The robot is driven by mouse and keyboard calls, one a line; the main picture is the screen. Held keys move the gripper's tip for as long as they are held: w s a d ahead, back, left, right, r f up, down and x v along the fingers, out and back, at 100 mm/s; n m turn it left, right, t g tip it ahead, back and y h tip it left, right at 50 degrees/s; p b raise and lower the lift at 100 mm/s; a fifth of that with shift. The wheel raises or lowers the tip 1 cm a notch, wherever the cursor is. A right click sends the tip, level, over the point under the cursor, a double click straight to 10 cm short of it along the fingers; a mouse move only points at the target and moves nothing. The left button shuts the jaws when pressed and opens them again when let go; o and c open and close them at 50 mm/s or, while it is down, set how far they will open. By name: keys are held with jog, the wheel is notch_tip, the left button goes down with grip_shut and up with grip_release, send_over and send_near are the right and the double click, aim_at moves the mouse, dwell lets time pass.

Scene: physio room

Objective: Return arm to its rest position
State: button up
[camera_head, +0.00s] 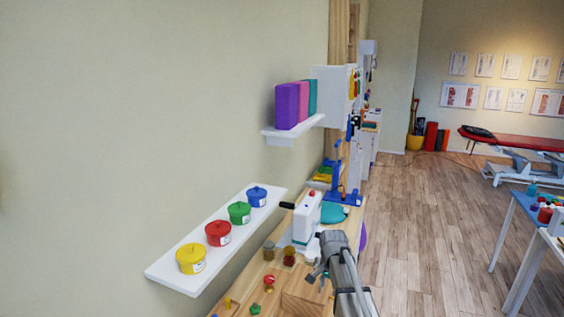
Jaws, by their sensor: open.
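My arm (345,268) reaches up from the bottom of the view, over the right edge of the wooden table. Its bent upper end is beside the white device. My gripper (317,275) shows small and dark on the left side of the arm, over the table top. It is open, and I see nothing held in it. The arm hides part of the table's right side.
The wooden table (250,287) holds a white device (306,217), jars (289,256) and small coloured pieces (255,309). A white wall shelf (175,271) with several coloured lidded pots (219,233) is on the left. Wooden floor (425,220) is open on the right, before a blue-edged table (527,208).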

jog(key=s+f+n+b, duration=0.3)
jog(key=s+n, duration=0.1)
jog(key=s, duration=0.6)
jog(key=s+d+f+n+b, duration=0.1)
jog(key=s+f+n+b, duration=0.2)
jog(key=s, duration=0.7)
jog(key=f+n, duration=0.1)
jog(key=n, duration=0.1)
jog(key=shift+s+d+n, duration=0.25)
jog(key=shift+s+n, duration=0.05)
